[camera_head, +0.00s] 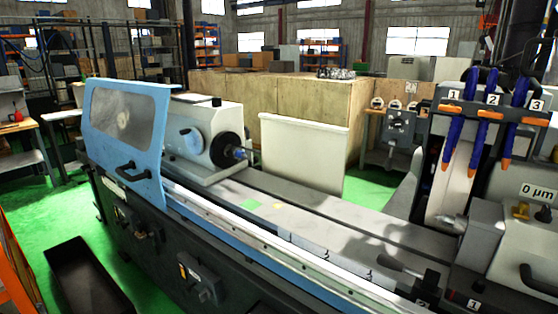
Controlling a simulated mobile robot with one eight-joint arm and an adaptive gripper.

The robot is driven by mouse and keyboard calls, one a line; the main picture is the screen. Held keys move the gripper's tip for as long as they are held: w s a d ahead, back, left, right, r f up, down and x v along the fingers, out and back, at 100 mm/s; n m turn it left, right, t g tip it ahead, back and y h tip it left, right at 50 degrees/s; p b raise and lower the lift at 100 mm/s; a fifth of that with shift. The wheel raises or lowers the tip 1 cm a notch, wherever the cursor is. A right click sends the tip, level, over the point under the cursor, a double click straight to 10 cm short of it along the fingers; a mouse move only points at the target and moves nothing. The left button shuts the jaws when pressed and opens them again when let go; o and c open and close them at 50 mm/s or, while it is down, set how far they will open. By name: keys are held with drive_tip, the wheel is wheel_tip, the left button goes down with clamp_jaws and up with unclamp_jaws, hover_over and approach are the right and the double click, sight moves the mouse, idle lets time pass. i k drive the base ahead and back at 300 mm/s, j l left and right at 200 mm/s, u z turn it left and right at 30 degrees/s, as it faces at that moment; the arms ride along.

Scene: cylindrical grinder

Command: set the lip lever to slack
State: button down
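The cylindrical grinder fills the middle and right of the head view. No part is marked as the lip lever, and I cannot tell for sure which one it is. A black-knobbed lever (400,268) lies low and tilted at the front right of the grinder table (310,215), near small plates marked 2 and 1. A black handle (537,281) sits on the grey housing at the right edge. No slack mark is legible. My gripper is not in view.
A blue sliding guard (126,135) with a window covers the left end. The workhead (205,140) stands behind it. Blue hoses with orange tips (480,115) hang over the wheel, marked 1, 2, 3. A dark tray (85,280) lies on the green floor at left.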

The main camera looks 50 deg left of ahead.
sight(389, 163)
drive_tip(key=u, duration=1.25)
drive_tip(key=i+j+u, duration=0.15)
drive_tip(key=i+u, duration=0.2)
drive_tip(key=i, duration=0.55)
